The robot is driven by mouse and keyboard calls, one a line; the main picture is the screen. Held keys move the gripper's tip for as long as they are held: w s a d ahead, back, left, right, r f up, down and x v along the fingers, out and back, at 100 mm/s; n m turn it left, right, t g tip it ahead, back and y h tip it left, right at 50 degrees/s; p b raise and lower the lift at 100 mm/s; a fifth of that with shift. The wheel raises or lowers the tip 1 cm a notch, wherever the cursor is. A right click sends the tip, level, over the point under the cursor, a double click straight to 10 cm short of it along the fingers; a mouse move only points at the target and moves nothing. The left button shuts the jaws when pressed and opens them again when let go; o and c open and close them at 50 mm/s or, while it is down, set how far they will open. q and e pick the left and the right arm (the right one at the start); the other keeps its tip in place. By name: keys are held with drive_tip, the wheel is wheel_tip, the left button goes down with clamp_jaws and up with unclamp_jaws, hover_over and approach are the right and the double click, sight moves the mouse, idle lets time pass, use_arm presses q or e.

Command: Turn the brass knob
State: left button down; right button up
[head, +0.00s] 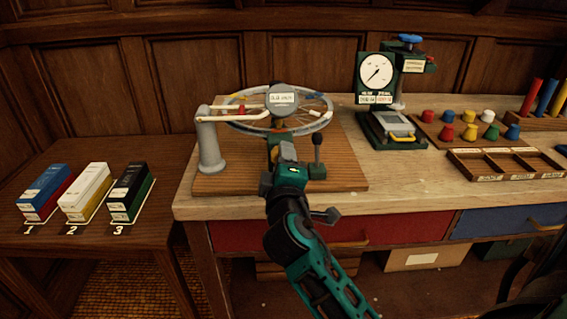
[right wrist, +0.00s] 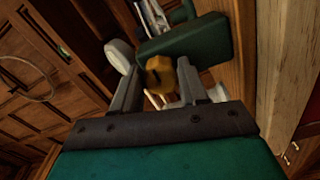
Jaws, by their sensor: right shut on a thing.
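The brass knob (right wrist: 160,76) sits between the two fingers of my right gripper (right wrist: 160,88) in the right wrist view, in front of a dark green block (right wrist: 185,45). My right gripper is shut on it. The spoked wheel (head: 315,122) lies nearly flat on this stand, behind a round grey head with a label (head: 283,98). My left gripper is not in view.
The stand is on a wooden board (head: 345,178) with a grey post (head: 208,145) at left and a black lever (head: 318,155) close right of my gripper. A green dial gauge device (head: 375,75) and coloured pegs stand further right. Three numbered boxes are on the left table (head: 25,165).

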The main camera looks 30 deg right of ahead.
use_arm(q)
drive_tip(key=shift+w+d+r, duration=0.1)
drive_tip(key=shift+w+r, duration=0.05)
use_arm(e)
drive_tip(key=shift+f, duration=0.1)
drive_tip(key=o, duration=1.1)
drive_tip(key=shift+c, duration=0.2)
